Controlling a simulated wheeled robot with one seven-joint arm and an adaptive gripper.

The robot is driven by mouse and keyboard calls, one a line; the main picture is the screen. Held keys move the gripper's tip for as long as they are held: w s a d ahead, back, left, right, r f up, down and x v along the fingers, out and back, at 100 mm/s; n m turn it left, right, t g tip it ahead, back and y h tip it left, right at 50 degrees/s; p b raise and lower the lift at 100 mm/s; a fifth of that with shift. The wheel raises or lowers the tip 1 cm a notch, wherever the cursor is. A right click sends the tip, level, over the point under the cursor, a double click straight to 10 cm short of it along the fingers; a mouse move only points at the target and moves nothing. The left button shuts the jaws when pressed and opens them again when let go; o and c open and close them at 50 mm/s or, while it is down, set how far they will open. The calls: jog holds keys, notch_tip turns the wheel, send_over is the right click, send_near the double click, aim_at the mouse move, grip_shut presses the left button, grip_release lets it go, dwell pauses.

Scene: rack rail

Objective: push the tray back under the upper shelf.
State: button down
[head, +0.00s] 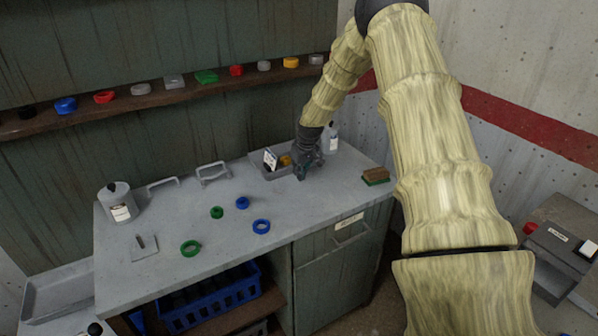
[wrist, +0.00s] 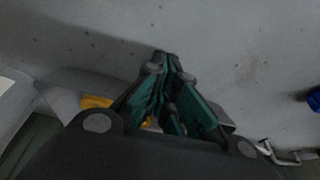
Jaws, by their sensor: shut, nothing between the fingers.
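A grey tray (head: 279,176) sits near the back of the bench in the head view. A white card with a dark mark (head: 270,159) and a yellow item (head: 286,160) are in it. My gripper (head: 304,174) is at the tray's right end, low over the bench, its fingers closed and empty. I cannot tell whether it touches the tray. In the wrist view the shut green-padded fingers (wrist: 164,62) point at the grey bench surface, and part of the yellow item (wrist: 96,102) shows behind them. The upper shelf (head: 160,98) runs along the back wall, holding several coloured lids.
A lidded canister (head: 119,204) and two grey handles (head: 213,173) stand left of the tray. Several green and blue rings (head: 261,226) lie in front. A white bottle (head: 331,139) and a brush (head: 375,176) are to the right. The bench's front right is clear.

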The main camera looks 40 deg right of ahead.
jog(key=s, duration=0.3)
jog(key=shift+a+r+p, duration=0.1)
jog(key=shift+r+p, duration=0.05)
jog(key=shift+p, duration=0.25)
jog(key=shift+s+r+b, duration=0.45)
jog(key=shift+s+r, duration=0.15)
jog(key=shift+r, duration=0.35)
jog(key=b+v, duration=0.1)
jog(key=v, duration=0.6)
jog(key=shift+r+b, duration=0.3)
jog(key=shift+r, duration=0.15)
jog(key=shift+a, duration=0.1)
